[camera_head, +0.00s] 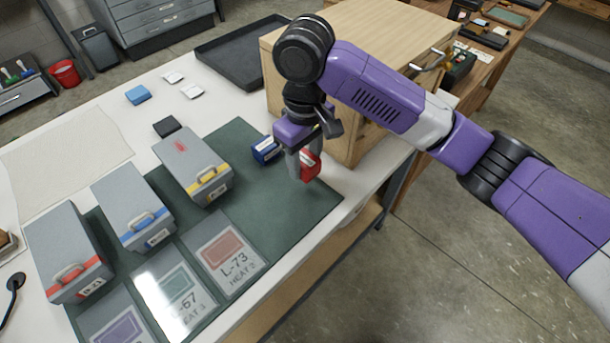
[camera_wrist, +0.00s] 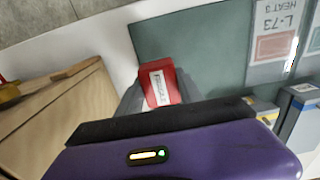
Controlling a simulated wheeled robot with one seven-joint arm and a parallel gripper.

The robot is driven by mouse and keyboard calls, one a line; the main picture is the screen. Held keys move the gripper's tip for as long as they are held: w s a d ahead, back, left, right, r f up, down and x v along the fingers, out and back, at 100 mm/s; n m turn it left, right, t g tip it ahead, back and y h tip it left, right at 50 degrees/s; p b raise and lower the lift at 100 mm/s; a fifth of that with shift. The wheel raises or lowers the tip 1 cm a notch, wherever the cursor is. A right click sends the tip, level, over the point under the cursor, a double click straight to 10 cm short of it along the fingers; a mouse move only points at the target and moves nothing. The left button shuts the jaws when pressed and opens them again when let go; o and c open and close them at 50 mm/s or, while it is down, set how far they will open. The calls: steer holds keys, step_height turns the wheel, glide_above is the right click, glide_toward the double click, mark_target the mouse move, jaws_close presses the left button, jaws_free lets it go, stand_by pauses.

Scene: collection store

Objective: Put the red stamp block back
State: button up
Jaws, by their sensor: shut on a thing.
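The red stamp block (camera_head: 309,163) is held in my gripper (camera_head: 302,169), at the right part of the dark green mat (camera_head: 240,139). In the wrist view the red block (camera_wrist: 172,75) shows a white label and sits between the fingers. My gripper is shut on it; whether the block touches the mat I cannot tell. A blue stamp block (camera_head: 265,150) with a white label is just left of my gripper. Three grey boxes stand on the left: one with a red stripe (camera_head: 64,249), one with a blue stripe (camera_head: 131,205), one with a yellow stripe (camera_head: 192,165).
Printed cards, one marked L-73 (camera_head: 230,254), lie along the mat's front. A wooden cabinet (camera_head: 340,50) stands close behind my gripper. A black tray (camera_head: 240,55), small pads (camera_head: 138,95) and a pale cloth (camera_head: 62,147) lie farther back.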

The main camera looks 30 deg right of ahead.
mark_target(305, 185)
steer(key=shift+f, duration=2.65)
steer(key=o, duration=1)
steer(key=shift+f, duration=0.15)
steer(key=shift+o, duration=0.2)
step_height(305, 185, up, 12)
steer(key=shift+r+p, duration=0.15)
steer(key=shift+p, duration=0.15)
